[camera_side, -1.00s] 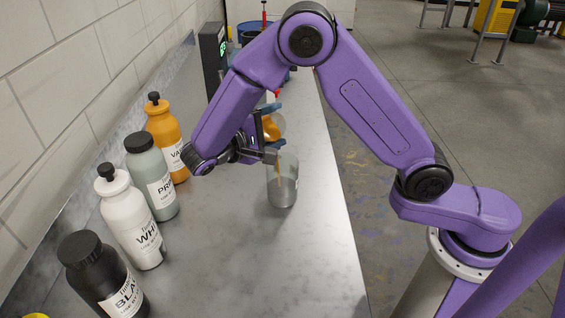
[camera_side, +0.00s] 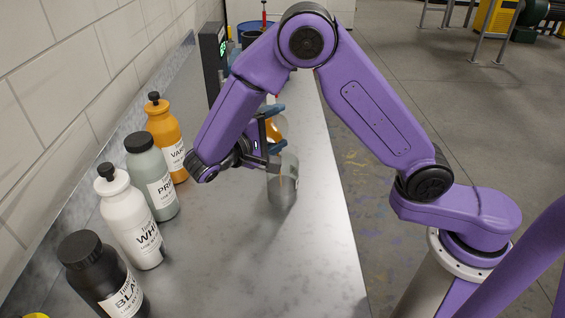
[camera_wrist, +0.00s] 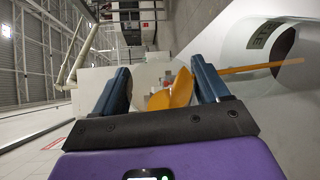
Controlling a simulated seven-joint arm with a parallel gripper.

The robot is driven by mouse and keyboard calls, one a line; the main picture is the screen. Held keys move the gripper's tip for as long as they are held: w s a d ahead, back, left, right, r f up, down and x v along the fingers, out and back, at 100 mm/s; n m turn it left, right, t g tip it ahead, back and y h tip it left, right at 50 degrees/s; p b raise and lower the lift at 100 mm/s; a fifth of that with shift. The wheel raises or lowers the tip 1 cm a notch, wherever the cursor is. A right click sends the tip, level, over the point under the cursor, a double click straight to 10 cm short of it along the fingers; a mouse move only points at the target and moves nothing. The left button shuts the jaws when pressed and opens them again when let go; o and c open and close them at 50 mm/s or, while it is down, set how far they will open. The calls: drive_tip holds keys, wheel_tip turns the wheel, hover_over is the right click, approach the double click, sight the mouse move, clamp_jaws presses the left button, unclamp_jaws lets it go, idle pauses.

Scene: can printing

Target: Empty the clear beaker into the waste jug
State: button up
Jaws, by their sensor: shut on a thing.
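My gripper (camera_side: 273,128) is shut on the clear beaker (camera_side: 281,126), with blue fingers on either side of it. The beaker is held above the bench and tilted, with orange liquid inside. In the wrist view, the beaker (camera_wrist: 172,90) sits between the fingers of my gripper (camera_wrist: 160,86), and a thin orange stream (camera_wrist: 262,68) runs from it toward the open mouth of a pale jug (camera_wrist: 236,45). In the side view, the waste jug (camera_side: 283,190), grey and see-through, stands upright on the bench just below the beaker. My arm partly hides the beaker.
Orange (camera_side: 166,132), grey (camera_side: 151,175), white (camera_side: 130,222) and black (camera_side: 96,272) bottles line the wall on the left. A dark device with a green display (camera_side: 214,62) stands farther back. The front of the metal bench (camera_side: 245,270) is clear.

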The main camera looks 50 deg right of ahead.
drive_tip(key=shift+s+a+m, duration=0.1)
drive_tip(key=shift+s+m, duration=0.2)
drive_tip(key=shift+s, duration=0.05)
drive_tip(key=shift+s+f+m+t+h, duration=0.2)
drive_tip(key=shift+f+m+t+h, duration=0.1)
drive_tip(key=shift+f+m, duration=0.4)
idle(0.9)
drive_tip(key=shift+s+a+r+m+h, duration=0.1)
drive_tip(key=shift+s+r+m+h, duration=0.15)
drive_tip(key=shift+r+m, duration=0.4)
idle(0.4)
